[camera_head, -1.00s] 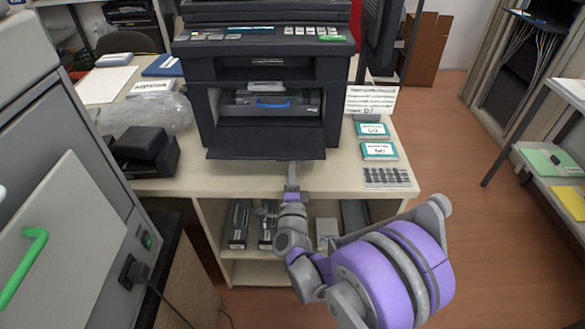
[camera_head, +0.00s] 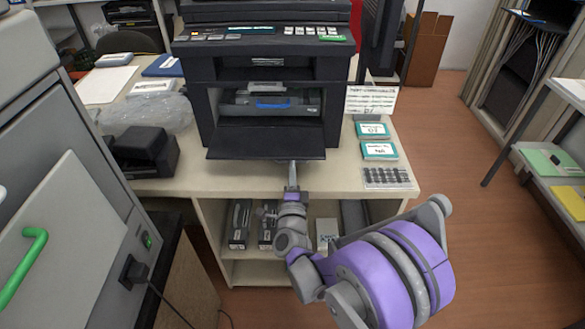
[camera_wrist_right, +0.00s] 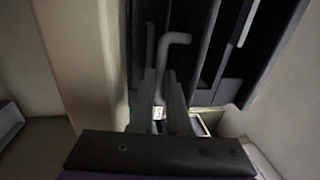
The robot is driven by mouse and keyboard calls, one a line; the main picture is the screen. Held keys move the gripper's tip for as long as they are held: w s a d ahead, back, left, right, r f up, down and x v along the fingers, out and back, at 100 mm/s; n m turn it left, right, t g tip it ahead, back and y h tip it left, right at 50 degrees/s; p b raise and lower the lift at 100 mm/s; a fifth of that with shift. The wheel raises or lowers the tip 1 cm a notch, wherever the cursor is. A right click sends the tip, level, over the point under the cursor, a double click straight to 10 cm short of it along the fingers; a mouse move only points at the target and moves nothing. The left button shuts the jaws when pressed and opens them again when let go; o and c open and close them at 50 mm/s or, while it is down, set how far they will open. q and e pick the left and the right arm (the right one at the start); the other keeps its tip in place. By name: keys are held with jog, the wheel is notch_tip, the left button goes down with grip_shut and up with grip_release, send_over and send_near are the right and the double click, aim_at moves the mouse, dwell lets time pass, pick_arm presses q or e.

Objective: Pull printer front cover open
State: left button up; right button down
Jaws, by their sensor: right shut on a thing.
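The black printer (camera_head: 265,70) stands on the desk. Its front cover (camera_head: 266,139) is folded down to about level, with the cavity behind it exposed. A dark cartridge unit with a blue handle (camera_head: 273,105) sits inside. My right gripper (camera_head: 292,172) is at the middle right of the cover's front edge, low over the desk front. In the right wrist view my fingers (camera_wrist_right: 158,88) are shut around a grey bent bar (camera_wrist_right: 173,40), which appears to be the cover's handle; the exact contact is dim. My left gripper is not in view.
Toner boxes (camera_head: 239,222) stand on the shelf below the desktop (camera_head: 185,182), near my right arm. Small teal-edged boxes (camera_head: 379,150) lie right of the printer. A grey cabinet with a green handle (camera_head: 30,265) is at left. Floor at right is clear.

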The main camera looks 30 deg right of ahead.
dwell(0.8)
jog(key=shift+s+a+r+p, duration=0.15)
jog(key=shift+r+p, duration=0.3)
jog(key=shift+r, duration=0.3)
jog(key=shift+s+d+r+p, duration=0.1)
jog(key=shift+r+p, duration=0.3)
jog(key=shift+r, duration=0.3)
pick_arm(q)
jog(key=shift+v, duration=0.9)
pick_arm(e)
jog(key=shift+f, duration=0.15)
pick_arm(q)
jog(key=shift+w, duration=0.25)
pick_arm(e)
jog(key=c, duration=1.2)
grip_release()
jog(key=shift+o, duration=0.2)
jog(key=shift+a, duration=0.1)
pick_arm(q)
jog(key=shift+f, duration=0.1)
pick_arm(e)
jog(key=v, duration=1)
jog(key=shift+s+a, duration=0.15)
jog(key=shift+s, duration=0.15)
